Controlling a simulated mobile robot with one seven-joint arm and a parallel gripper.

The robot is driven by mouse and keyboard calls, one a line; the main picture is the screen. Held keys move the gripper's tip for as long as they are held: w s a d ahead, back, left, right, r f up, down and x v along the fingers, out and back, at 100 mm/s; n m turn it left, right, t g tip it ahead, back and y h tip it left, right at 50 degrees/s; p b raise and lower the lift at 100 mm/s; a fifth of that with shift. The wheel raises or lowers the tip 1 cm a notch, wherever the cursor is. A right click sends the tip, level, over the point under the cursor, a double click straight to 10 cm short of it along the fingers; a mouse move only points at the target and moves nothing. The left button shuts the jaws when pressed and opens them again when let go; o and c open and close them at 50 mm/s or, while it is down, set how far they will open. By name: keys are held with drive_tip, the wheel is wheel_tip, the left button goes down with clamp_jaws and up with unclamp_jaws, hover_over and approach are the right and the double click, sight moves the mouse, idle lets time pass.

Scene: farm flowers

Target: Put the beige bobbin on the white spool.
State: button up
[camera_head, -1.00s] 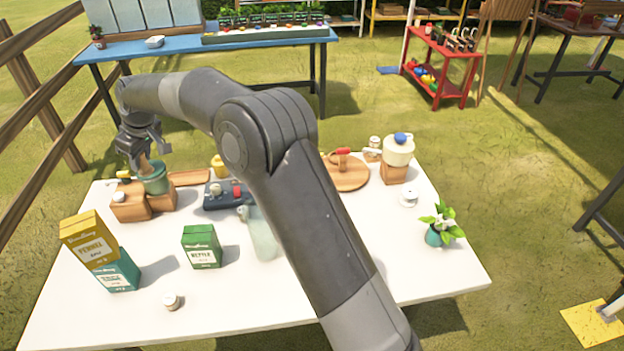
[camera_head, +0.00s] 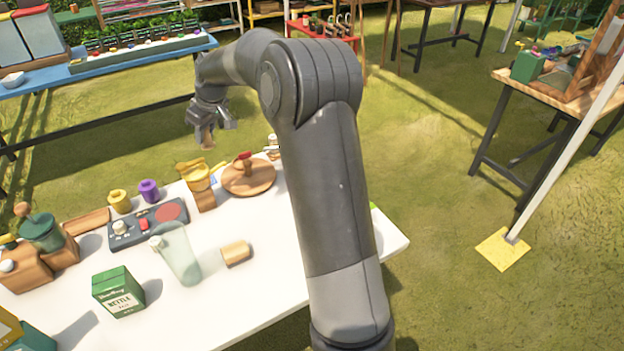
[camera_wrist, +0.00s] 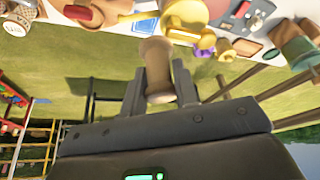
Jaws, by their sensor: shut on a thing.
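My gripper (camera_head: 208,122) is shut on the beige bobbin (camera_head: 207,137), which hangs upright between the fingers, beyond the table's far edge and over the grass. In the wrist view the bobbin (camera_wrist: 157,72) sits between the two fingers of my gripper (camera_wrist: 160,88), its waist in their grip and its flanges showing.
The white table (camera_head: 215,280) carries a round wooden board (camera_head: 250,180), a wooden block (camera_head: 236,252), a clear bottle (camera_head: 178,260), a green box (camera_head: 118,290) and a dark control box (camera_head: 147,222). A yellow item on a wooden block (camera_head: 200,187) stands near the far edge.

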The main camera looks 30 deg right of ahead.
drive_tip(key=s+d+m+h, duration=0.1)
drive_tip(key=s+d+m, duration=0.1)
drive_tip(key=s+d, duration=0.75)
drive_tip(key=s+d+f+m+h, duration=0.15)
drive_tip(key=s+d, duration=0.35)
drive_tip(key=d, duration=1)
drive_tip(key=s+d+r+m, duration=0.1)
drive_tip(key=s+d+m, duration=0.2)
drive_tip(key=s+d, duration=0.65)
drive_tip(key=shift+t, duration=0.4)
drive_tip(key=w+a+f, duration=0.1)
drive_tip(key=w+f, duration=0.3)
drive_tip(key=w+a+f, duration=0.2)
drive_tip(key=w+f, duration=0.2)
drive_tip(key=w+a+f, duration=0.1)
drive_tip(key=w+f, duration=0.3)
drive_tip(key=shift+w+a+f, duration=0.1)
drive_tip(key=shift+w+a, duration=0.1)
drive_tip(key=shift+a, duration=0.1)
drive_tip(key=shift+w+a+f, duration=0.15)
drive_tip(key=shift+w+f, duration=0.05)
drive_tip(key=shift+f, duration=1.9)
drive_tip(key=shift+f, duration=0.1)
drive_tip(key=o, duration=1)
drive_tip(key=shift+c, duration=0.2)
